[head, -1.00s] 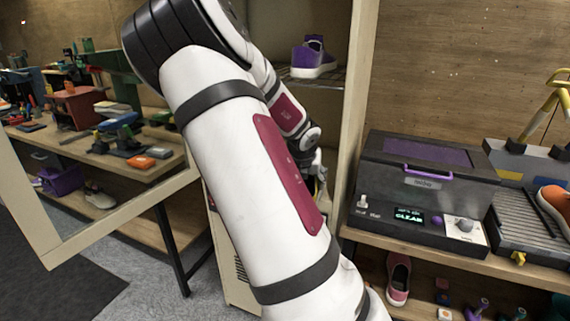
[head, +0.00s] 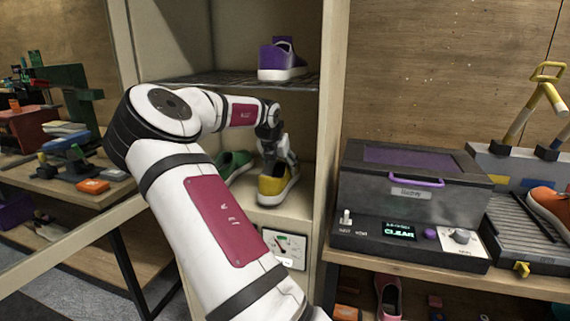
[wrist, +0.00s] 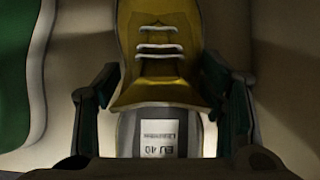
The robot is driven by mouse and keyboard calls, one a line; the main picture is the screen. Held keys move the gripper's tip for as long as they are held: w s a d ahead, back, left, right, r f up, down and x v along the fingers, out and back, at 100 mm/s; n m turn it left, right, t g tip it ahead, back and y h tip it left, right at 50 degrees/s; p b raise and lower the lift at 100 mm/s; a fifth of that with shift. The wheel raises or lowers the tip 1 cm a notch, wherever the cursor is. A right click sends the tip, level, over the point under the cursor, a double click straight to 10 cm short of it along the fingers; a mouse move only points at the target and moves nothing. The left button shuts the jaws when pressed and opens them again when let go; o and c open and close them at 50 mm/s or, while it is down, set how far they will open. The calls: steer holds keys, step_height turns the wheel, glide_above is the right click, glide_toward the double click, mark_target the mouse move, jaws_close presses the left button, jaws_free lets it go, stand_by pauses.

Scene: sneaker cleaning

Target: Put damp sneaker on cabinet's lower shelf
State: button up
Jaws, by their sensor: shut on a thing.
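The yellow sneaker (head: 277,187) is inside the open cabinet, at the lower shelf (head: 262,214). Its white sole is at or just over the shelf surface; I cannot tell whether it touches. My gripper (head: 273,157) reaches in from the left and is shut on the sneaker. In the wrist view the yellow sneaker (wrist: 160,50) shows its laces and a white "EU 40" label, with my gripper's fingers (wrist: 160,115) on either side. A green sneaker (head: 236,164) is to its left, partly hidden by my arm; its edge shows in the wrist view (wrist: 22,70).
A purple sneaker (head: 280,60) stands on the wire upper shelf (head: 215,78). A gauge panel (head: 285,248) is below the lower shelf. The cabinet's right wall (head: 332,120) is close to the gripper. A dark machine (head: 400,190) stands on the bench at right.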

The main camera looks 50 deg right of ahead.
mark_target(275, 174)
steer(key=w+d, duration=0.1)
steer(key=d, duration=0.3)
steer(key=w+d, duration=0.1)
steer(key=d, duration=0.1)
steer(key=shift+w+d, duration=0.3)
steer(key=shift+d, duration=0.05)
steer(key=shift+w+d+f, duration=0.1)
steer(key=shift+f, duration=0.65)
steer(key=o, duration=1.5)
steer(key=shift+f, duration=0.15)
steer(key=shift+c, duration=0.2)
steer(key=s+a, duration=0.1)
steer(key=a, duration=0.2)
steer(key=s+a+r, duration=0.1)
steer(key=s+a, duration=0.1)
steer(key=a, duration=0.2)
steer(key=s+a, duration=0.1)
steer(key=a, duration=0.2)
steer(key=shift+s+a+r, duration=0.15)
steer(key=shift+s+a, duration=0.05)
steer(key=shift+a, duration=0.2)
steer(key=shift+s+a, duration=0.3)
steer(key=shift+a, duration=0.3)
